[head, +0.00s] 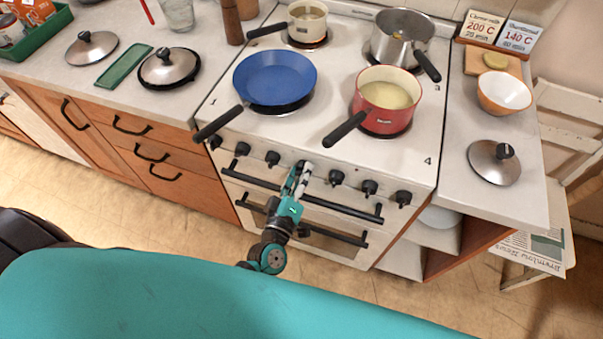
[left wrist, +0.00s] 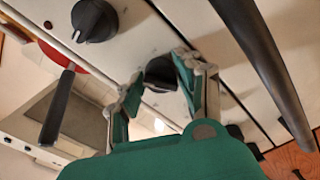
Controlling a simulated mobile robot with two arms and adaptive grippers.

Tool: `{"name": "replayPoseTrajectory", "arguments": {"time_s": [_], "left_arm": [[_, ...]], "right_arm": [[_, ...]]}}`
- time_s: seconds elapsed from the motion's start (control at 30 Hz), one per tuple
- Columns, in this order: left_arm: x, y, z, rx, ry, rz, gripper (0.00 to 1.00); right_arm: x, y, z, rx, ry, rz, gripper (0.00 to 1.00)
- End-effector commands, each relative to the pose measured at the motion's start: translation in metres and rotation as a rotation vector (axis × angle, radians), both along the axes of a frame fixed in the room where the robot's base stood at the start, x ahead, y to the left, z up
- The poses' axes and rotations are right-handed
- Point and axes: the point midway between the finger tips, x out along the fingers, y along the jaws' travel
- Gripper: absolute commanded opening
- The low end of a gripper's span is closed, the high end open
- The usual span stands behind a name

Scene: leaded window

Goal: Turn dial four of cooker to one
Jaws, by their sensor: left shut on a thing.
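The cooker (head: 330,150) is cream, with a row of black dials along its front panel. My left gripper (head: 302,166) is at the middle of that row, shut on a black dial; it hides most of this dial in the head view. In the left wrist view the dial (left wrist: 160,72) sits between the two fingers of the gripper (left wrist: 160,85). The dial's marking and pointer cannot be read. Another dial (head: 336,177) is just to the right, and one (head: 272,158) is just to the left. My right gripper is not in view.
A blue pan (head: 275,78), a red pot (head: 386,98) and two other pots stand on the hob. The pan's and red pot's handles reach toward the front edge. The oven's black handle bars (head: 337,238) run below the dials. Lidded counters flank the cooker.

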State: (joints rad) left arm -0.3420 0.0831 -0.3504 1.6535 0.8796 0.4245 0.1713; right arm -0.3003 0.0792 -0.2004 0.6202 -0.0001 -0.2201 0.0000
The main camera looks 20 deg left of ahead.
Motion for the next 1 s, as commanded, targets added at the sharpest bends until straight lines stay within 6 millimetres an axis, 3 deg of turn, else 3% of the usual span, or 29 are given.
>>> {"name": "replayPoseTrajectory", "arguments": {"time_s": [0.2,0.23,0.4,0.73,1.0], "left_arm": [[0.000,0.000,0.000,0.001,0.001,0.000,0.03],[0.000,0.000,0.000,0.001,0.001,0.000,0.39],[0.000,0.000,0.000,0.001,0.000,0.000,0.58],[-0.006,0.000,-0.001,0.002,0.003,-0.001,0.58],[-0.055,0.002,-0.001,0.002,0.005,-0.001,0.58]], "right_arm": [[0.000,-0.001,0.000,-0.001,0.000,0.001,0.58],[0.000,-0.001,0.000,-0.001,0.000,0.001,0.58],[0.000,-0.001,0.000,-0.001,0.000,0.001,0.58],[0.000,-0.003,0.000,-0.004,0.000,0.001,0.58],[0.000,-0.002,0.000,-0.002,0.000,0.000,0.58]]}}
